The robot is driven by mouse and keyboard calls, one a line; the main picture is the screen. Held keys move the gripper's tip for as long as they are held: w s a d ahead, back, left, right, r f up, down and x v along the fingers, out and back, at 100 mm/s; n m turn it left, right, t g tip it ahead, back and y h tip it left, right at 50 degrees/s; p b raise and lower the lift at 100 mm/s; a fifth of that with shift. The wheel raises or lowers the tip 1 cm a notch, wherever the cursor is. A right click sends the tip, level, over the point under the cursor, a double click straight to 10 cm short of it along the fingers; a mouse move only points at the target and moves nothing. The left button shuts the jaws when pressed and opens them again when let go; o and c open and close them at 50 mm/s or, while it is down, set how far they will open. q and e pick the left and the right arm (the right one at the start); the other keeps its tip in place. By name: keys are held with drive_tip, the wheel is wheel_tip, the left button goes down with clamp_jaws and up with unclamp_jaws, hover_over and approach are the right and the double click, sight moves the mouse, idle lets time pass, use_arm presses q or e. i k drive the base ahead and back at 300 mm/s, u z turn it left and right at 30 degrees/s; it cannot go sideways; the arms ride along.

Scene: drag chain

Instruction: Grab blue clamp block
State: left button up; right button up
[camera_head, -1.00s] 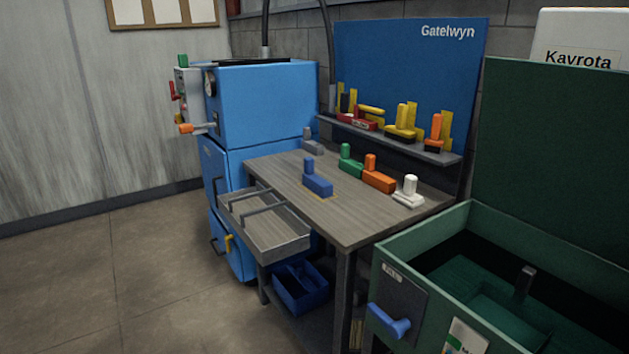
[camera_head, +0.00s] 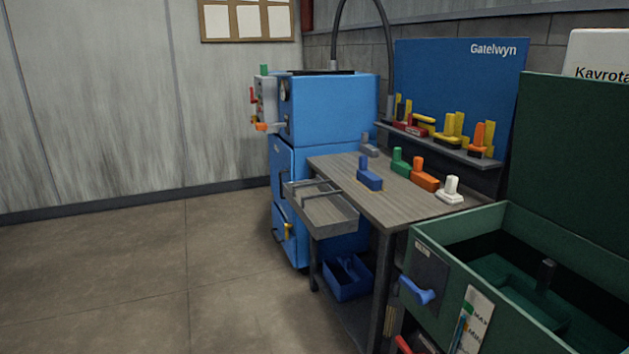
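The blue clamp block (camera_head: 369,177) sits on the grey wooden workbench (camera_head: 420,205), near its left side. It has a low blue base with an upright blue post. Neither of my grippers shows in the head view, so nothing can be seen of their state or what they hold.
Grey, green (camera_head: 401,163), orange (camera_head: 423,177) and white (camera_head: 450,190) blocks stand along the bench's back. An open drawer (camera_head: 345,221) juts out at front left. A green open chest (camera_head: 455,225) stands at right, a blue machine (camera_head: 335,110) behind. The floor at left is clear.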

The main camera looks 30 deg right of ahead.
sight(372, 182)
drive_tip(key=u, duration=0.35)
drive_tip(key=i, duration=1.85)
drive_tip(key=z, duration=0.7)
drive_tip(key=i, duration=1.55)
drive_tip(key=z, duration=1.3)
